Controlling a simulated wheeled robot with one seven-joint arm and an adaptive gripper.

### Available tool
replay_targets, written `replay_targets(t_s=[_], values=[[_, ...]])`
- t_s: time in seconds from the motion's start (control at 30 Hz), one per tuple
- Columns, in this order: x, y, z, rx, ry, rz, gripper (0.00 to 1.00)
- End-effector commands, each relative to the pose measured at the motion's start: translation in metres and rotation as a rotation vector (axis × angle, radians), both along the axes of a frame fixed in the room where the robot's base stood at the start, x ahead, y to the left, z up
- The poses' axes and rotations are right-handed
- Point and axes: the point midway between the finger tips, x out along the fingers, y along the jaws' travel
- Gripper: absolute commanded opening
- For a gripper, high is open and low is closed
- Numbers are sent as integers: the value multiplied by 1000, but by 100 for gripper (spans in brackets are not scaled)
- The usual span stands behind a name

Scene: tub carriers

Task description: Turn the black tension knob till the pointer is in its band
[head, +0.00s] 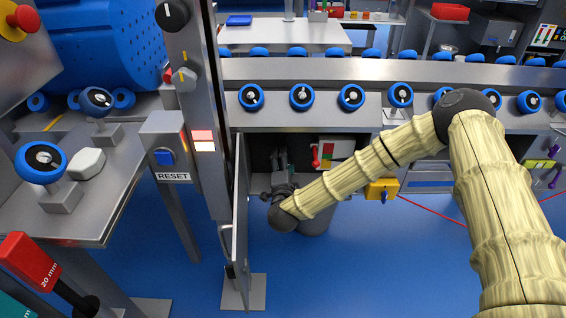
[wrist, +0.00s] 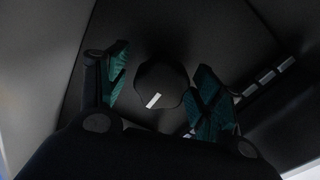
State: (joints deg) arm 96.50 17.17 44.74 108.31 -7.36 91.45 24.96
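The black tension knob (wrist: 161,82) shows in the wrist view as a dark faceted disc with a short white pointer mark at its lower left. My gripper (wrist: 158,88) is open, with one teal-padded finger on each side of the knob. Dark gaps show between knob and fingers; I cannot tell how deep the fingers reach. In the head view my gripper (head: 281,183) is inside an open cabinet, and the knob cannot be made out there. I cannot identify the pointer's band in either view.
The cabinet door (head: 240,225) stands open close left of my gripper. A red lever (head: 315,156) and a red, white and green panel (head: 334,152) are inside the cabinet on the right. In the wrist view several pale marks (wrist: 265,77) lie right of the knob.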

Motion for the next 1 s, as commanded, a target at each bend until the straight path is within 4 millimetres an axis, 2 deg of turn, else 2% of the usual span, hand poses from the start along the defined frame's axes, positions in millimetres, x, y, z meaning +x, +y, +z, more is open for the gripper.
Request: replay_targets(t_s=[0.17, 0.33, 0.8, 1.0], values=[[-1, 0, 0, 0, -1, 0, 66], [-14, 1, 0, 0, 1, 2, 66], [-94, 0, 0, 1, 2, 2, 66], [-114, 0, 0, 0, 0, 0, 66]])
